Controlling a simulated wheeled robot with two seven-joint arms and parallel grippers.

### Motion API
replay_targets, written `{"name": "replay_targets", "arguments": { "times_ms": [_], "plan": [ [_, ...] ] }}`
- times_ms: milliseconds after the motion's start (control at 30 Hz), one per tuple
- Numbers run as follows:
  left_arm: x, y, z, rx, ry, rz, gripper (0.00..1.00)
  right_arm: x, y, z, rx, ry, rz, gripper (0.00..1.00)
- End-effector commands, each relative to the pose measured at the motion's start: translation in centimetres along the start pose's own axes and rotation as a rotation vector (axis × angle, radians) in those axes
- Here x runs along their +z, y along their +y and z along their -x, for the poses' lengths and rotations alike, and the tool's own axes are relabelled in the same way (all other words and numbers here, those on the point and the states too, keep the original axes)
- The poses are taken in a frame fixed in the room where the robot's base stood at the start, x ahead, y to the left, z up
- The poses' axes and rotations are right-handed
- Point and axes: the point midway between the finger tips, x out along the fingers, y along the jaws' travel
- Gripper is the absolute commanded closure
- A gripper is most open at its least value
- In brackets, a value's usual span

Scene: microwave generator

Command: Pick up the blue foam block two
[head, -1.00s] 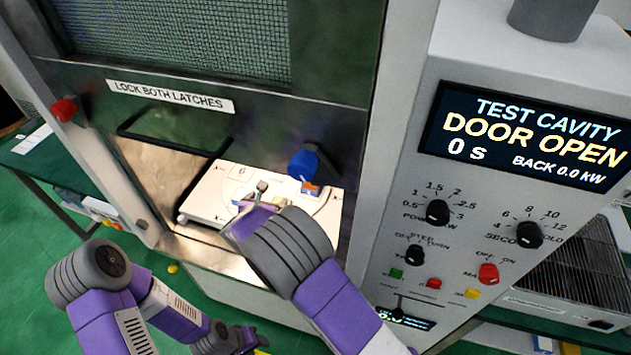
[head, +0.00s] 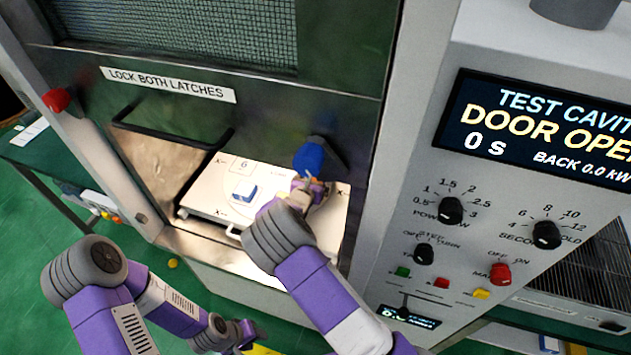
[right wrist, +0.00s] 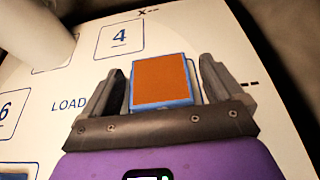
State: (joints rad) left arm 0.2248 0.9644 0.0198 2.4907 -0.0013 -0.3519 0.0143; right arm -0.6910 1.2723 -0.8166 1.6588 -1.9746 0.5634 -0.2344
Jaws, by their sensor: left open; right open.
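In the right wrist view a block with a brown-orange top and blue sides (right wrist: 160,80) lies between the two fingers of my right gripper (right wrist: 175,88). The fingers are open, with a gap at each side of the block. In the head view this gripper (head: 310,186) is over the right part of the white tray (head: 205,200) and mostly hides the block. A second block, blue with a pale top (head: 244,191), sits on the tray near the mark 6. I cannot tell which block is number two. My left gripper (head: 246,335) is open, low and away from the tray.
The tray lies in the cavity opening, under the raised door with its black handle (head: 150,150). A blue knob (head: 309,158) is close above my right gripper. A red knob (head: 56,100) is at left. The control panel (head: 490,215) stands at right.

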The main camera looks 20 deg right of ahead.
Motion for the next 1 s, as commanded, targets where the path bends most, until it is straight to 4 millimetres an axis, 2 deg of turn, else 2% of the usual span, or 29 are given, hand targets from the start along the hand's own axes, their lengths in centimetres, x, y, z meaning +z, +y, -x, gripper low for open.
{"name": "replay_targets", "arguments": {
  "times_ms": [233,500,600,1000],
  "plan": [
    [-0.01,0.0,0.01,0.0,0.0,0.0,0.57,0.0,0.0,-0.12,0.0,0.001,0.0,0.08],
    [0.0,0.0,0.01,0.0,0.0,0.0,0.57,0.0,0.01,-0.09,0.0,0.0,0.0,0.49],
    [0.0,0.0,0.01,0.0,0.0,0.0,0.57,0.01,0.02,-0.09,0.0,0.0,0.0,0.61],
    [0.0,0.02,0.05,0.0,0.0,0.0,0.57,0.18,0.1,-0.02,0.0,0.0,-0.001,0.62]
  ]
}}
